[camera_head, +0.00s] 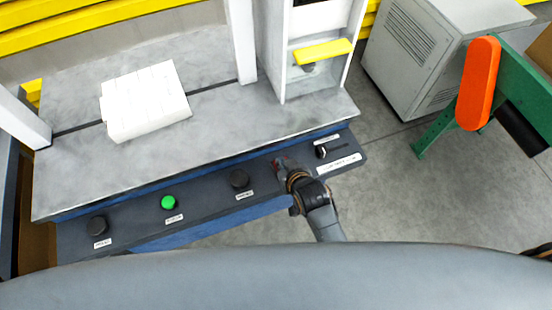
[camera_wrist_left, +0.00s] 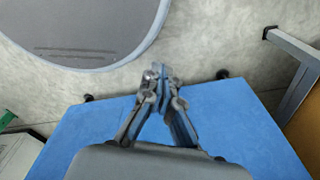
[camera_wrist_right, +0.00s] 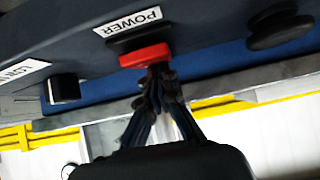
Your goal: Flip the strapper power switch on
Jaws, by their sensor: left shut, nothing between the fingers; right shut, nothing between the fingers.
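The red power switch (camera_wrist_right: 145,57) sits on the dark front panel of the strapper, beside its white POWER label (camera_wrist_right: 128,22) in the right wrist view. My left gripper (camera_wrist_left: 157,76) is shut and empty, over a blue surface in the left wrist view.
The panel also bears a green button (camera_head: 168,202), black knobs (camera_head: 239,178) and a small dial (camera_head: 321,152). A white bundle (camera_head: 145,100) lies on the grey strapper table (camera_head: 220,135). A grey cabinet (camera_head: 425,50) and a green stand with an orange guard (camera_head: 478,83) are at right.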

